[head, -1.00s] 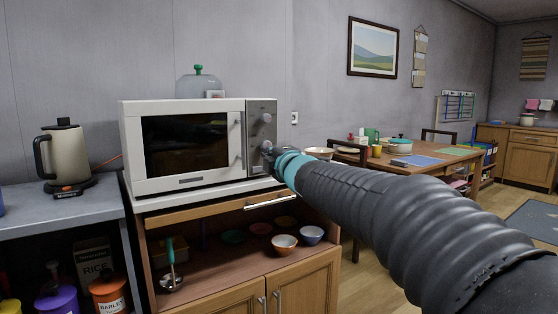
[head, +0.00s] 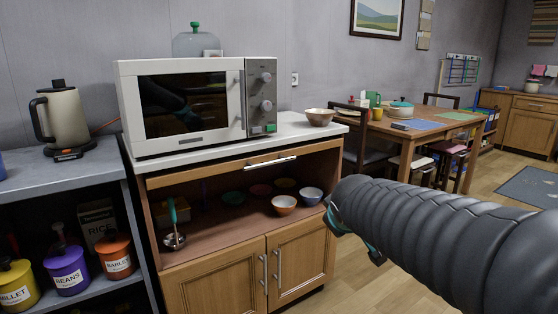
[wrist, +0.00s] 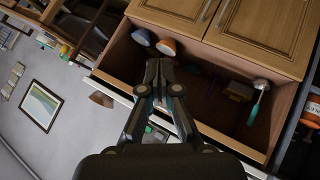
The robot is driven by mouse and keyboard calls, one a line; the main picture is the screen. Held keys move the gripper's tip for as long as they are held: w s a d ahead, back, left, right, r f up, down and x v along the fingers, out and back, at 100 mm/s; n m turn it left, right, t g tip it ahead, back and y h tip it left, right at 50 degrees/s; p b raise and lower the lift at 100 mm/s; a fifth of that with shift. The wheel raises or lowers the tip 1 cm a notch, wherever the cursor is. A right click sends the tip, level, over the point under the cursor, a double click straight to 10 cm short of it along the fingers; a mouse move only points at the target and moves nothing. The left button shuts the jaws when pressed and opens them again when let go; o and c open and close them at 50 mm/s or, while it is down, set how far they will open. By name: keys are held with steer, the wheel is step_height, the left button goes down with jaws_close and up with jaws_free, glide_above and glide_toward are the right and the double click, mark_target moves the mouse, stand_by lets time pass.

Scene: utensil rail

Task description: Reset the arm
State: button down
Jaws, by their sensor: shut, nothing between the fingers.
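My arm (head: 430,235) reaches in from the lower right in the head view, with its end in front of the cabinet's right side. My gripper (wrist: 159,68) shows in the wrist view, with its fingers together and nothing between them. It appears in front of the open cabinet shelf (head: 215,230), clear of the bowls. The fingertips are hidden in the head view.
A white microwave (head: 190,100) stands on the cabinet top. An orange bowl (head: 284,205), a blue bowl (head: 311,196) and a green-handled ladle (head: 173,225) are on the shelf. A kettle (head: 62,118) stands left. Floor (head: 365,285) shows right of the cabinet.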

steer(key=s+d+f+m+g, duration=0.1)
steer(key=s+f+m+g, duration=0.1)
steer(key=s, duration=1)
steer(key=s+d+f+m+g, duration=0.1)
steer(key=s+f+m, duration=0.4)
steer(key=s, duration=0.8)
steer(key=shift+s+d+f+g+y, duration=0.15)
steer(key=shift+d+f+g+y, duration=0.25)
steer(key=shift+f+g, duration=0.2)
steer(key=shift+r, duration=0.1)
